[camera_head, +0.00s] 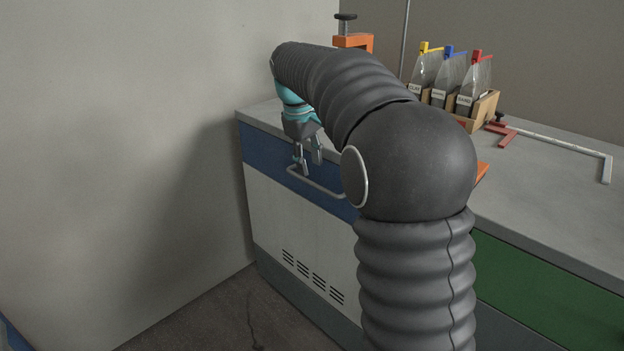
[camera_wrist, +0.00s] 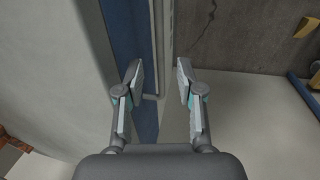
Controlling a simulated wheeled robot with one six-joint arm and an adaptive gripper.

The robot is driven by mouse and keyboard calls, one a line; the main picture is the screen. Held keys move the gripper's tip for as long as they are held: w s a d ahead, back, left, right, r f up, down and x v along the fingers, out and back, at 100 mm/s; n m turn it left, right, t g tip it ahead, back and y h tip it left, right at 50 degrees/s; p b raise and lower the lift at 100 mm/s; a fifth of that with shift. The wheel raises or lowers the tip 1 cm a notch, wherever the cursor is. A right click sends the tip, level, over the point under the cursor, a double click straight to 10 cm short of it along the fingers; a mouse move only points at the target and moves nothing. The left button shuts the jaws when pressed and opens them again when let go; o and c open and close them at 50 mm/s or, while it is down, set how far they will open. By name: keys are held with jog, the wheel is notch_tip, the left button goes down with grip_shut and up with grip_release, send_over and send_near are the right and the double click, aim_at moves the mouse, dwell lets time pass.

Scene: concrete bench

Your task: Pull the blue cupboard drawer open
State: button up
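The blue drawer front (camera_head: 262,151) sits under the bench top, flush with the cupboard, in the head view. Its pale bar handle (camera_head: 318,187) stands out from it, and my arm hides the right end. My gripper (camera_head: 309,166) points down at the handle's left part, fingers apart. In the wrist view my gripper (camera_wrist: 160,80) is open, with a clear gap between the fingertips. The blue front (camera_wrist: 127,35) runs down beside the left finger. The handle bar (camera_wrist: 156,50) shows in line with the gap; I cannot tell whether a finger touches it.
A wooden rack (camera_head: 487,108) with several labelled bags stands on the grey bench top (camera_head: 545,175). A red-and-grey clamp (camera_head: 560,139) lies to its right. A green drawer front (camera_head: 545,285) is at right. A wall (camera_head: 120,130) closes the left side; floor in front looks clear.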

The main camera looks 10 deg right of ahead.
aim_at(313, 183)
jog(key=shift+w+d+f, duration=0.15)
jog(key=shift+d+f, duration=0.05)
jog(key=shift+f, duration=1.05)
jog(key=shift+w+d+f, duration=0.1)
jog(key=shift+d+f, duration=0.1)
jog(key=shift+f, duration=1)
grip_shut()
